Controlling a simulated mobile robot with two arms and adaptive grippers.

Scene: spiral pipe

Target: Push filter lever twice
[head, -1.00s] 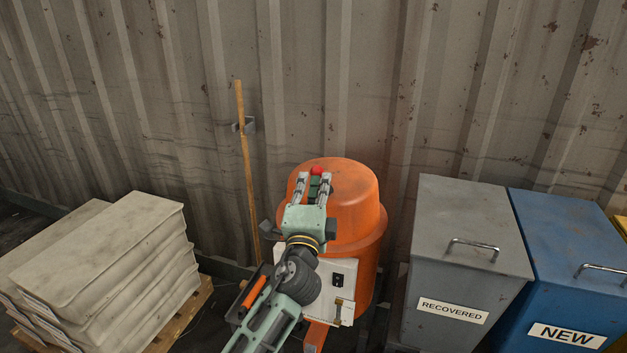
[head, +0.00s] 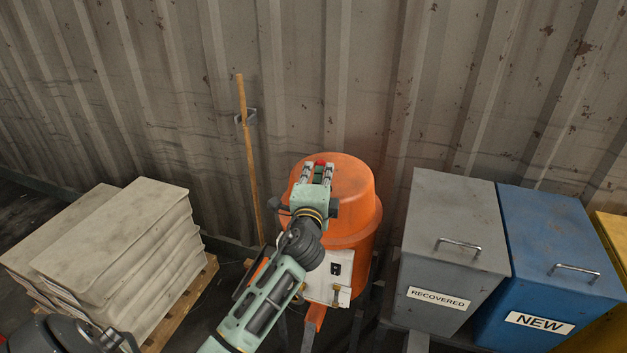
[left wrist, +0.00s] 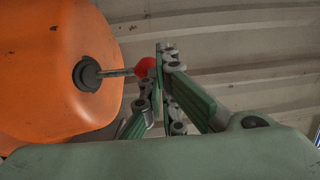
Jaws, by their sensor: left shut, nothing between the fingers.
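The filter lever's red ball knob (left wrist: 146,67) sits on a thin metal rod (left wrist: 115,72) that comes out of the side of the orange drum (left wrist: 60,70) in the left wrist view. In the head view the drum (head: 352,180) stands against the wall, and red (head: 320,163) shows at my fingertips. My left gripper (left wrist: 166,52) is shut and empty. Its fingers are right beside the knob, partly overlapping it in the picture; I cannot tell whether they touch. In the head view my left gripper (head: 318,170) is over the drum's upper left.
A control box (head: 330,275) is on the drum's front. A grey RECOVERED bin (head: 455,230) and a blue NEW bin (head: 555,245) stand right. Stacked bags (head: 115,240) lie on a pallet at left. A wooden pole (head: 248,150) leans against the corrugated wall (head: 150,90).

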